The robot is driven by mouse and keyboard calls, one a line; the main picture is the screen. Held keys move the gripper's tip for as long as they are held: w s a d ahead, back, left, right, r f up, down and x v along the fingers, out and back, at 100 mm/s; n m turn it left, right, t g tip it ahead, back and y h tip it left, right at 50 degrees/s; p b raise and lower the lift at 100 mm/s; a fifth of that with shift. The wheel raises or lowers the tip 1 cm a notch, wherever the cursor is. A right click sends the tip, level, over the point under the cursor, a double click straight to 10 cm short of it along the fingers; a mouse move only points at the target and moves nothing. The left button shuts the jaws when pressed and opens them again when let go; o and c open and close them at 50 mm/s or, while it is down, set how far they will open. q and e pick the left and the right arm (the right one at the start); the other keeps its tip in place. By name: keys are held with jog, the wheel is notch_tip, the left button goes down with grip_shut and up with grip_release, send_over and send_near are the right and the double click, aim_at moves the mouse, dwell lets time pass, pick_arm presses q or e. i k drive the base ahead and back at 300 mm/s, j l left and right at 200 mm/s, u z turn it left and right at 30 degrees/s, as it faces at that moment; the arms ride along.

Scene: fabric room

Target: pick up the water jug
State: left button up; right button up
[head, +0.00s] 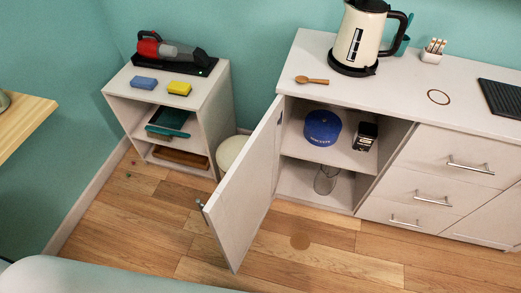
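A clear glass vessel (325,180), which looks like the water jug, stands on the bottom level of the open cabinet (292,180). It is small in the picture, and I cannot make out a handle or whether it holds water. A cream electric kettle (358,38) with a black handle stands on the cabinet top. The cabinet's left door (245,185) is swung wide open towards me. Neither of my grippers is in view.
A blue tin (322,128) and a black box (365,136) sit on the shelf above the vessel. A wooden spoon (311,80) lies on the cabinet top. A low shelf unit (222,90) stands left. The wooden floor (330,245) before the opening is clear apart from a round brown spot.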

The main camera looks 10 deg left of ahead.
aim_at(325, 180)
jog(key=j+z, duration=0.2)
jog(key=z, duration=0.2)
jog(key=j+z, duration=0.15)
jog(key=z, duration=0.2)
jog(key=j+z, duration=0.1)
jog(key=j, duration=0.3)
jog(key=k+j+z, duration=0.1)
jog(key=j, duration=0.3)
jog(key=k+j+z, duration=0.1)
jog(key=j, duration=0.3)
jog(key=k+j, duration=0.15)
jog(key=j, duration=0.25)
jog(key=k+j+z, duration=0.15)
jog(key=j, duration=0.25)
